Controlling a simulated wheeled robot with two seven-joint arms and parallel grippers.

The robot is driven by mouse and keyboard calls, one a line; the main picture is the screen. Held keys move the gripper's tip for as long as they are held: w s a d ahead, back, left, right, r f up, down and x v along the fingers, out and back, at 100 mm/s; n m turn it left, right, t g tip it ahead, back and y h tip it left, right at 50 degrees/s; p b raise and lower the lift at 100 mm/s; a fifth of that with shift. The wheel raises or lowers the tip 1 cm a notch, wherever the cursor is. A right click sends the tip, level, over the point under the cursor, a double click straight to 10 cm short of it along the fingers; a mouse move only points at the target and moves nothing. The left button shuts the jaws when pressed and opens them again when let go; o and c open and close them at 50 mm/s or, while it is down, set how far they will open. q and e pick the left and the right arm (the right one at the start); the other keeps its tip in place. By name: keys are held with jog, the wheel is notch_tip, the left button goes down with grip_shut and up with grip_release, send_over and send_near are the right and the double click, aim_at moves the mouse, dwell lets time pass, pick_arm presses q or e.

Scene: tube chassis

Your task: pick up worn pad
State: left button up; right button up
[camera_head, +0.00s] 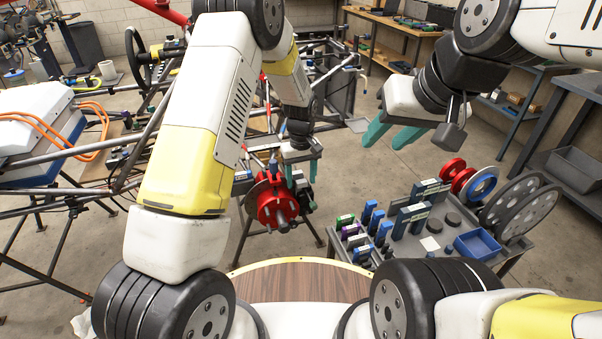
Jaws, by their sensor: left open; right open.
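A red brake assembly (276,204) with studs sits at the end of the tube chassis, with part of a disc at its left edge. My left gripper (301,178) is open, its teal fingers pointing down over the upper right of the red assembly; I cannot tell whether they touch anything. I cannot make out the worn pad; it may be hidden by the gripper or too small to tell. My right gripper (384,140) is open and empty, held in the air above and behind the parts cart.
A grey parts cart (419,250) at the right carries several blue, green and purple boxed parts, a blue tray (478,244), red hubs (462,177) and grey discs (510,204). Chassis tubes fill the left. Shelves stand at the far right. Floor between cart and shelves is clear.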

pick_arm(q)
grip_shut()
jog(key=shift+r, duration=0.15)
dwell(0.4)
notch_tip(320, 180, up, 18)
dwell(0.5)
